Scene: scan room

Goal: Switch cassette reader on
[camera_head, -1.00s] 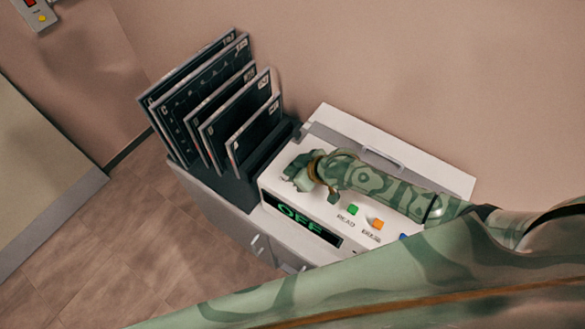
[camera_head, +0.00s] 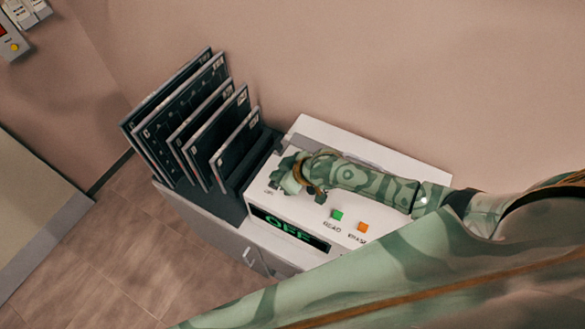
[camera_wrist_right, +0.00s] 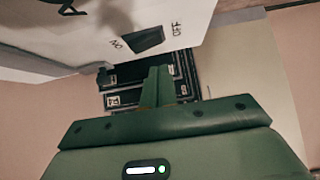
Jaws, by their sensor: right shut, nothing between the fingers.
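The white cassette reader (camera_head: 385,168) sits on a cabinet, and its front display (camera_head: 290,228) reads OFF in green. In the right wrist view a dark rocker switch (camera_wrist_right: 146,41) sits on the white panel between ON and OFF labels. My right gripper (camera_head: 284,182) is over the left end of the panel, beside a small label. It is shut and empty. Its green fingers (camera_wrist_right: 157,86) show below the switch in the wrist view; I cannot tell whether they touch the panel. The switch is hidden by the gripper in the head view. My left gripper is out of view.
A dark rack (camera_head: 225,200) with several upright cassettes (camera_head: 190,125) stands just left of the reader. A green READ button (camera_head: 336,215) and an orange button (camera_head: 362,227) are on the panel. The wall is close behind; floor is open at left.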

